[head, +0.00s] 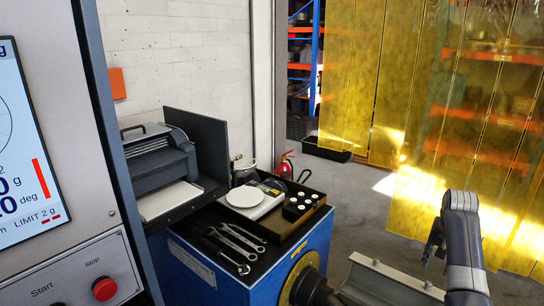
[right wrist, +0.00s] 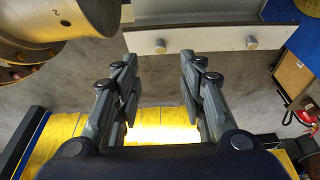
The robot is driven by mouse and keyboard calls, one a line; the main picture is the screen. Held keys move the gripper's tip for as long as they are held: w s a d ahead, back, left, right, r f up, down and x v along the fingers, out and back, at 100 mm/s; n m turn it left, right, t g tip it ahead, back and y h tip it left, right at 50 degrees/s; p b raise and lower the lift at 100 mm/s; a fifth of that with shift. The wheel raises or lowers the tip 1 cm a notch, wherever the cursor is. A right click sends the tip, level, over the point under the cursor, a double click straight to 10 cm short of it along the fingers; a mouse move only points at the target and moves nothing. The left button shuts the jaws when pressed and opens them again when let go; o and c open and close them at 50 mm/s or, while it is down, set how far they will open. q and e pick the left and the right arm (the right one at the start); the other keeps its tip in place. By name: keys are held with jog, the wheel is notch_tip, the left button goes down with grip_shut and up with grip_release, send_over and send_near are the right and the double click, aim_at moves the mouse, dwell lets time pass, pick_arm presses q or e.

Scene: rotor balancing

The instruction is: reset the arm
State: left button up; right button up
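My right gripper (head: 434,242) is at the right of the head view, raised in front of the yellow curtain. Its arm comes up from the bottom edge. In the right wrist view my right gripper (right wrist: 159,68) has its two fingers apart, with nothing between them. A metal rotor part (right wrist: 75,15) marked "2" shows at the top left of that view, apart from the fingers. A pale bar (right wrist: 205,42) with two round bolts lies beyond the fingertips. My left gripper is not in view.
A machine panel with a screen and a red Stop button (head: 104,288) fills the left. A blue cabinet (head: 205,270) carries wrenches (head: 238,240), a scale with a white pan (head: 244,197) and a weight holder (head: 300,206). A fire extinguisher (head: 285,166) stands behind. Grey floor lies open before the curtain (head: 440,110).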

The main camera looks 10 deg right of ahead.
jog(key=s+a+f+n+h, duration=0.1)
jog(key=s+a+f+n, duration=0.3)
jog(key=s+a+f, duration=0.45)
jog(key=s+a+f+n, duration=0.4)
jog(key=s+a+f, duration=0.15)
jog(key=a, duration=0.55)
jog(key=s+a+r+n+t+y, duration=0.2)
jog(key=s+a+n+y, duration=0.2)
jog(key=s+a, duration=1.35)
notch_tip(320, 180, down, 26)
jog(key=g+b, duration=0.2)
jog(key=s+d+f+g+b, duration=0.1)
jog(key=s+d+f, duration=0.1)
jog(key=s+f, duration=1.5)
notch_tip(320, 180, down, 2)
jog(key=shift+s+d+f+h, duration=0.15)
jog(key=shift+s+h, duration=0.05)
jog(key=shift+h, duration=0.1)
